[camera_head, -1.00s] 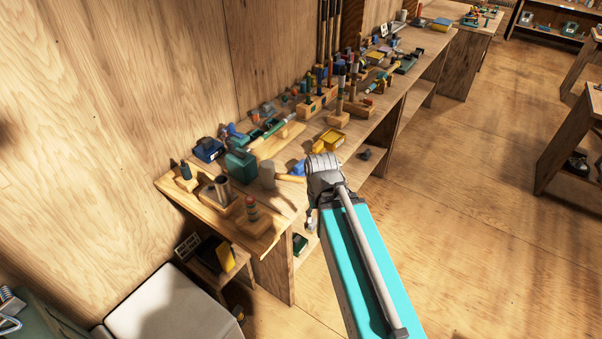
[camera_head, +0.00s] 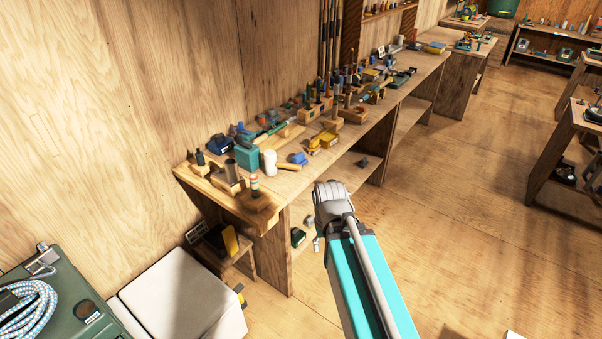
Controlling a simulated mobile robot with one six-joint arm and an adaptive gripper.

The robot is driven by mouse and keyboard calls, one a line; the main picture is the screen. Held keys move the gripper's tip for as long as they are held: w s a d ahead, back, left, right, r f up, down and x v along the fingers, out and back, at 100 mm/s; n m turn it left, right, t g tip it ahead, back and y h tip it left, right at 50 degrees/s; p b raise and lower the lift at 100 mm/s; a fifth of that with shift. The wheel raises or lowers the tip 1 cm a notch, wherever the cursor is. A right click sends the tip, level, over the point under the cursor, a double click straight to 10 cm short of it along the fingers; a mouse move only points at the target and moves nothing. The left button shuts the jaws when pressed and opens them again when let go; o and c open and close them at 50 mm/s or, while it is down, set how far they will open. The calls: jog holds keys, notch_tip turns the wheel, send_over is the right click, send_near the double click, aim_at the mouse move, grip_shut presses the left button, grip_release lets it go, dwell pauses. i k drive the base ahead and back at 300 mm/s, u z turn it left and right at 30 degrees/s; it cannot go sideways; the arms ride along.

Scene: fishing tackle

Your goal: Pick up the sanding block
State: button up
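I cannot tell for certain which thing is the sanding block; the items on the long wooden workbench (camera_head: 262,212) are small in this view. A small blue piece (camera_head: 299,158) lies on the bench beside a wooden handle. A yellow item (camera_head: 327,139) lies just beyond it. My arm comes up from the bottom right, in front of the bench, and ends in a grey joint. No gripper fingers show, so I cannot see whether anything is held.
Several tools, cans and wooden holders crowd the bench along the wall. A white box (camera_head: 185,295) and a green case with a coiled rope (camera_head: 28,312) stand at the lower left. Another bench (camera_head: 560,165) stands at the right. The wooden floor (camera_head: 440,215) between is mostly clear.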

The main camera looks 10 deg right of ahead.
aim_at(299, 159)
jog(key=u, duration=0.05)
jog(key=k, duration=0.15)
jog(key=z, duration=0.8)
jog(key=i, duration=1.15)
jog(key=u, duration=1)
